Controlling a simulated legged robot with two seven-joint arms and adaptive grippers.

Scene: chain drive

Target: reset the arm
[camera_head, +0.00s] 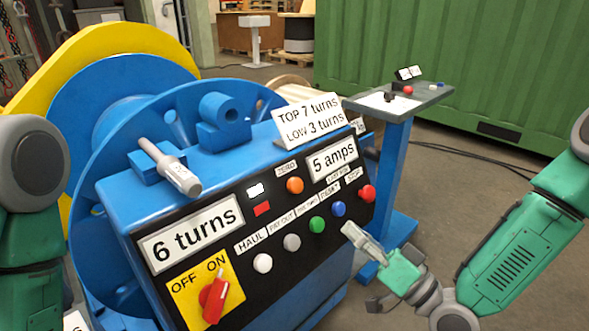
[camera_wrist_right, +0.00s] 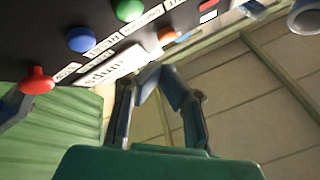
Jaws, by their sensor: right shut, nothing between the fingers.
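My right gripper (camera_head: 350,232) is at the lower right of the control panel (camera_head: 228,290) in the head view. It is shut and empty, its fingertips in front of the panel below the red button (camera_head: 367,194) and blue button (camera_head: 338,209). I cannot tell whether it touches the panel. In the right wrist view the fingers (camera_wrist_right: 160,72) come together at the tips, with the blue button (camera_wrist_right: 81,39) and red button (camera_wrist_right: 38,80) to their left. My left arm shows at the left edge of the head view, but its gripper is out of view.
The blue winch (camera_head: 110,110) with the panel fills the left and middle. The panel has a red OFF/ON switch (camera_head: 215,297), a green button (camera_head: 317,224) and a lever (camera_head: 170,168). A blue pedestal (camera_head: 393,165) stands behind right, before a green container (camera_head: 480,70).

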